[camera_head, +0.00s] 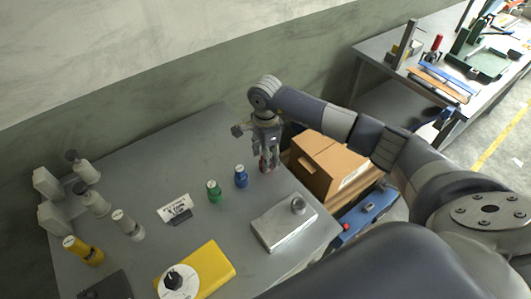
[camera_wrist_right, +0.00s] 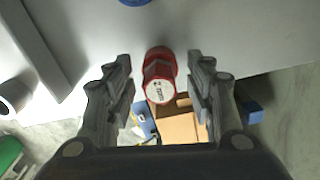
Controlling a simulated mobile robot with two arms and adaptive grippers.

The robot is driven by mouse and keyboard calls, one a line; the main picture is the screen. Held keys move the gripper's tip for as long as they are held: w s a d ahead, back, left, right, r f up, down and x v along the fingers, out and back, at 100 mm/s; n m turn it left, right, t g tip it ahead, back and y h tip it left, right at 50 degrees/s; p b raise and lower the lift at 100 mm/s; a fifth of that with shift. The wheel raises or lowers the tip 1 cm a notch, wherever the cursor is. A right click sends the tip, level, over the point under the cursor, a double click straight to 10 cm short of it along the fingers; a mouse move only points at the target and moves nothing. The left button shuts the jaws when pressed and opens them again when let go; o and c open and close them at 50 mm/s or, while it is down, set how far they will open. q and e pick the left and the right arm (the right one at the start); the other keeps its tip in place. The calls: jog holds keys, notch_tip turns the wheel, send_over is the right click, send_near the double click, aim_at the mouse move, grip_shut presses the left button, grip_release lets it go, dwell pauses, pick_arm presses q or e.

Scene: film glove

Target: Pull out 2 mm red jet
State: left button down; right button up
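The red jet (camera_wrist_right: 159,88) has a white end label reading "2 mm" in the right wrist view. It stands near the back right part of the grey table. In the head view only a little red (camera_head: 263,164) shows, mostly hidden by my right gripper (camera_head: 268,166). In the right wrist view my right gripper (camera_wrist_right: 159,68) is open, with a finger on each side of the red jet and visible gaps to both. Its fingers point down at the table in the head view. My left gripper is not in view.
A blue jet (camera_head: 241,177) and a green jet (camera_head: 214,191) stand left of the gripper. A metal block (camera_head: 283,226), sign (camera_head: 175,208) and yellow block (camera_head: 215,268) are nearer. Grey bottles (camera_head: 84,168) stand left. Cardboard box (camera_head: 332,165) lies beyond the table's right edge.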

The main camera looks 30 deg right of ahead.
jog(key=c, duration=1.1)
jog(key=shift+r, duration=0.4)
grip_shut()
jog(key=shift+r, duration=0.2)
jog(key=shift+r+p, duration=1.2)
jog(key=shift+r, duration=0.95)
jog(key=shift+r, duration=0.1)
jog(key=shift+r+p, duration=0.5)
jog(key=shift+r, duration=0.9)
